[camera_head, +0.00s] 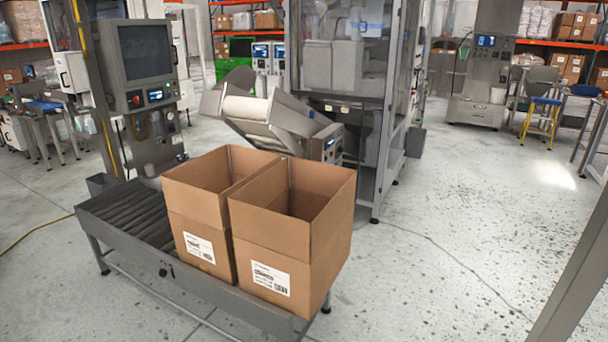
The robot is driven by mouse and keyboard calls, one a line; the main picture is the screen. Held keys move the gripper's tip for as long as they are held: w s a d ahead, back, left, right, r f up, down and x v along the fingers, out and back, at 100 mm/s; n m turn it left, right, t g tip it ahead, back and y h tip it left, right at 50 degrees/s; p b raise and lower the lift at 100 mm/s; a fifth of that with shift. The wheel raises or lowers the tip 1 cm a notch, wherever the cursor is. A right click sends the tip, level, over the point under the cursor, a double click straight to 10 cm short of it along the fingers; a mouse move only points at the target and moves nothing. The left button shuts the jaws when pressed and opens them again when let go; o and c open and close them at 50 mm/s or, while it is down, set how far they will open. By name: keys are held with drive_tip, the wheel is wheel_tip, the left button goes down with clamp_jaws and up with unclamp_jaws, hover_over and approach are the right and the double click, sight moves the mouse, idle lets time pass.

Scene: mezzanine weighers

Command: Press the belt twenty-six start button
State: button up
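No button marked as belt twenty-six start can be picked out, and no label with that number is readable. A grey control panel (142,65) with a dark screen stands on a post at the left. Below its screen are a small lit display (155,95) and a red round knob (137,101). A lower grey box under it carries small fittings too small to identify. An inclined belt conveyor (262,115) stands in the middle, with a small control box (326,146) at its right end. My gripper is not in view.
Two open cardboard boxes (200,249) (270,278) stand on a low roller conveyor (125,215) in front. A tall clear-walled machine (345,60) rises behind. A grey bar (580,275) crosses the lower right. The floor (450,220) at right centre is clear.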

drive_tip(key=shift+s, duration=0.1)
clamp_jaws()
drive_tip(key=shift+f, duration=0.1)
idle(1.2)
